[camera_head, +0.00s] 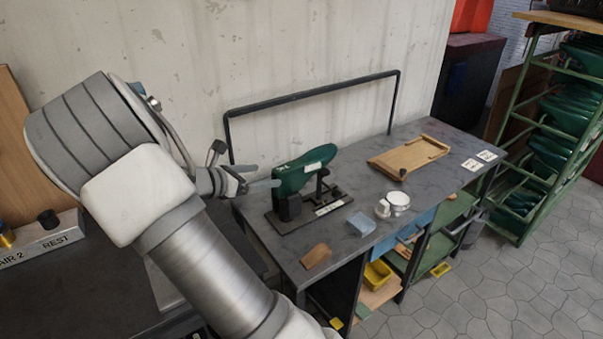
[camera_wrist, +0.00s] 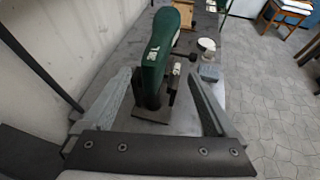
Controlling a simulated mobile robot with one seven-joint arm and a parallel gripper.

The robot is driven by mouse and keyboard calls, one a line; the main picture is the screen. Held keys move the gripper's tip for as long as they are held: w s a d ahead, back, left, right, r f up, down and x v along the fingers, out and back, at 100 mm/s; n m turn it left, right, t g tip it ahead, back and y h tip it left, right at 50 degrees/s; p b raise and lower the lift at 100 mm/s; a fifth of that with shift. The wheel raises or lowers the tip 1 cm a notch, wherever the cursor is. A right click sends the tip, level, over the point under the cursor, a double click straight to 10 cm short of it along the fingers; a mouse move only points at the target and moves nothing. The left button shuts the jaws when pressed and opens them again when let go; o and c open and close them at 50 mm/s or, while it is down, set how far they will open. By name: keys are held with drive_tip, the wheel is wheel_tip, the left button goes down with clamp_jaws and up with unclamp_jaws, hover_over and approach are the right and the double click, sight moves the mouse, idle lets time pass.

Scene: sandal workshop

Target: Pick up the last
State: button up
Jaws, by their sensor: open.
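The green last (camera_head: 297,174) sits on a dark stand (camera_head: 300,216) on the grey workbench (camera_head: 355,262). A small white label is on its side. My gripper (camera_head: 266,176) is at the left end of the last in the head view, its fingers pointing toward it. In the wrist view, the last (camera_wrist: 161,44) stands upright ahead, between the lines of my two spread fingers (camera_wrist: 160,82). My gripper is open and holds nothing. I cannot tell from these views whether a finger touches the last.
A blue-grey block (camera_head: 361,223), white round containers (camera_head: 398,199) and a brown block (camera_head: 316,256) lie near the stand. A wooden board (camera_head: 408,158) lies farther right. A black rail (camera_head: 310,92) rises behind the bench. A green rack (camera_head: 535,140) stands at right.

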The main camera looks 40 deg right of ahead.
sight(278, 172)
drive_tip(key=x, duration=0.5)
drive_tip(key=shift+b, duration=0.3)
drive_tip(key=x, duration=0.5)
drive_tip(key=shift+w+a+f+b, duration=0.15)
drive_tip(key=shift+w+b, duration=0.25)
clamp_jaws()
